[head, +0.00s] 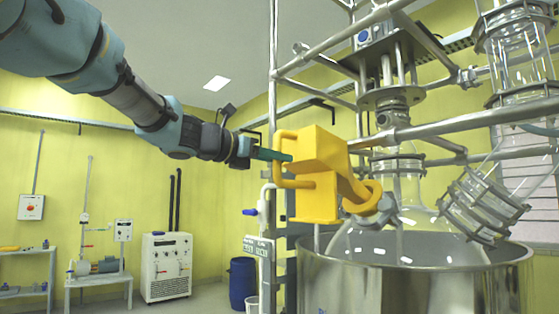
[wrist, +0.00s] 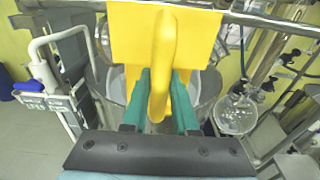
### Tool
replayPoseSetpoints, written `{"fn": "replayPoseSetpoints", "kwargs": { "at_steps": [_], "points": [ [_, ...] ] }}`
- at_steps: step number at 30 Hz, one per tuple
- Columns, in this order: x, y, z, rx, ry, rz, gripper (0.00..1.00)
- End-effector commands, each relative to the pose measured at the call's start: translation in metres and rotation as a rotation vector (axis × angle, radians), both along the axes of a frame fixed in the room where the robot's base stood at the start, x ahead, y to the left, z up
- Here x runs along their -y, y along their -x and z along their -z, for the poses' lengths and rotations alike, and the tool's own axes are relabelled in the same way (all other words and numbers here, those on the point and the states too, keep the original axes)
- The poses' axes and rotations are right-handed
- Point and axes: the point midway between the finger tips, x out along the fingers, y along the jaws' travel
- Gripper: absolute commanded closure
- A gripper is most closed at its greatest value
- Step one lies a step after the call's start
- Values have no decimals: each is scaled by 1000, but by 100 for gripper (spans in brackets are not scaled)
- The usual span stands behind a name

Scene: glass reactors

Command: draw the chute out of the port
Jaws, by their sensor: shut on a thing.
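The yellow chute (head: 317,150) is in the middle of the head view, with a boxy body, a bar handle on its left side and a curved spout on its right. The spout reaches the grey port (head: 387,208) on the shoulder of the glass reactor (head: 410,240). I cannot tell how deep it sits there. My gripper (head: 284,157) has green fingers and is shut on the chute's handle. In the wrist view the fingers of my gripper (wrist: 160,88) are on both sides of the handle of the chute (wrist: 135,35). The chute hides the port there.
A steel vessel (head: 420,285) surrounds the reactor's lower part. Metal frame bars (head: 470,122) run close behind and above the chute. A white pipe with a blue valve handle (head: 250,212) stands at the left of the chute.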

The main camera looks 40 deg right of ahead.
Motion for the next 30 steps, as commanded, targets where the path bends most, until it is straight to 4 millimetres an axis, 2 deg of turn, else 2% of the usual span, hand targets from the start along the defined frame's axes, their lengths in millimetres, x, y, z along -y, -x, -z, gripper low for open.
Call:
{"fn": "replayPoseSetpoints", "kwargs": {
  "at_steps": [18,30],
  "points": [
    [-14,-1,-14,1,4,0,100],
    [-16,-1,-15,1,4,0,100]
  ]
}}
